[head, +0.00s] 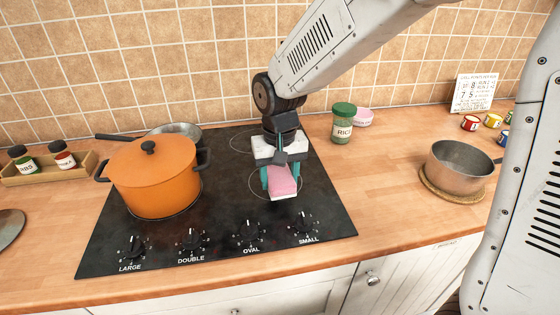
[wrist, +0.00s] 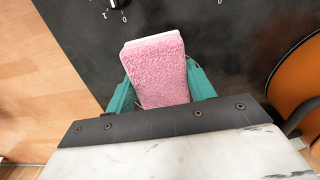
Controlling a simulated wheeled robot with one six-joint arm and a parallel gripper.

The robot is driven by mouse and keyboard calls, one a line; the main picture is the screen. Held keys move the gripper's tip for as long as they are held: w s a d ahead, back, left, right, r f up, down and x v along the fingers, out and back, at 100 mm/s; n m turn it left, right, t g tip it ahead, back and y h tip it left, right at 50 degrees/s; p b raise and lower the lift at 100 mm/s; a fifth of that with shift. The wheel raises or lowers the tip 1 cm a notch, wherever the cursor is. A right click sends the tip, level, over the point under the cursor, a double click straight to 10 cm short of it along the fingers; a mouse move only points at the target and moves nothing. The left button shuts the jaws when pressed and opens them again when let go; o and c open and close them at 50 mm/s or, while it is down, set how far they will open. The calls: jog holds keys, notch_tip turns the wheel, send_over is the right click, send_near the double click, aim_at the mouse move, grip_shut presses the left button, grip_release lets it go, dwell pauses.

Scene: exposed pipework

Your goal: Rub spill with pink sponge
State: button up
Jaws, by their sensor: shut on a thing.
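The pink sponge (head: 283,182) has a white layer along its lower edge. My gripper (head: 281,180) is shut on it, with a teal finger on each side, over the right part of the black hob (head: 215,225). In the wrist view the sponge (wrist: 158,70) sits between the teal fingers of my gripper (wrist: 160,92), its pink face toward the camera. I cannot tell whether the sponge touches the hob. No spill stands out clearly in either view; faint grey smudges show on the hob in the wrist view (wrist: 225,45).
An orange pot (head: 153,178) stands on the hob's left, with a pan (head: 178,131) behind it. A green-lidded rice jar (head: 342,125) and a pink bowl (head: 362,117) stand behind right. A metal saucepan (head: 460,165) sits further right. Control knobs (head: 248,231) line the hob's front.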

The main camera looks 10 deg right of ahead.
jog(key=shift+r, duration=2.25)
